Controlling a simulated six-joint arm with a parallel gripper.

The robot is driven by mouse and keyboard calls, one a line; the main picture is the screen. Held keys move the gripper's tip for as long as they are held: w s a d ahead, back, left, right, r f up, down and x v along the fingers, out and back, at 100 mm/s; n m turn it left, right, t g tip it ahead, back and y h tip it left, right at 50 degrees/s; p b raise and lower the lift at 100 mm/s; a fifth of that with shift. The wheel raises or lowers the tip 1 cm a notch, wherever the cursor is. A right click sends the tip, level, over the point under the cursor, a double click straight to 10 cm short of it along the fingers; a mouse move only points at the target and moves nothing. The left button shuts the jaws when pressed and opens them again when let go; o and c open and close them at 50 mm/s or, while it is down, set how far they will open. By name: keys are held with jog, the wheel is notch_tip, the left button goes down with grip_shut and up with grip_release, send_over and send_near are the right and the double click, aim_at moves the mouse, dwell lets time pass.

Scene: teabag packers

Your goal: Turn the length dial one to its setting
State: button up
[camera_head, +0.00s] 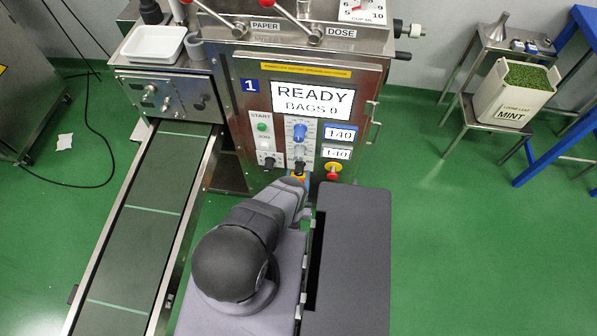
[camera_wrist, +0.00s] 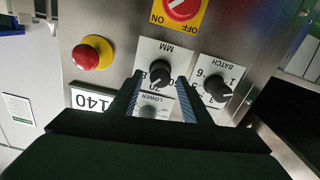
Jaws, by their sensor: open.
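The length dial, a black knob on a white plate marked MM (camera_wrist: 160,72), sits on the steel panel and appears upside down in the wrist view. It also shows in the head view as the lower middle knob (camera_head: 300,164). My gripper (camera_wrist: 160,82) is open, with one blue-grey fingertip to each side of the knob in the picture. I cannot tell whether the fingers touch it or how far they are from the panel. A display reading 140 (camera_wrist: 92,98) is left of it.
A BATCH knob (camera_wrist: 217,88) is close to the right finger. A red stop button (camera_wrist: 92,53) is at left, and a red ON/OFF switch (camera_wrist: 182,8) lies above. The head view shows a blue knob (camera_head: 299,132), a READY screen (camera_head: 312,95) and a conveyor (camera_head: 140,225).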

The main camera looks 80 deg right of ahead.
jog(key=shift+d, duration=1.2)
jog(key=shift+c, duration=0.4)
jog(key=c, duration=1)
jog(key=shift+f+m+b, duration=0.1)
jog(key=shift+m+b, duration=0.35)
jog(key=shift+m, duration=0.75)
jog(key=shift+o, duration=0.2)
jog(key=shift+s+m, duration=0.1)
jog(key=shift+m, duration=1)
jog(key=o, duration=1)
jog(key=shift+o, duration=0.2)
jog(key=shift+a, duration=0.1)
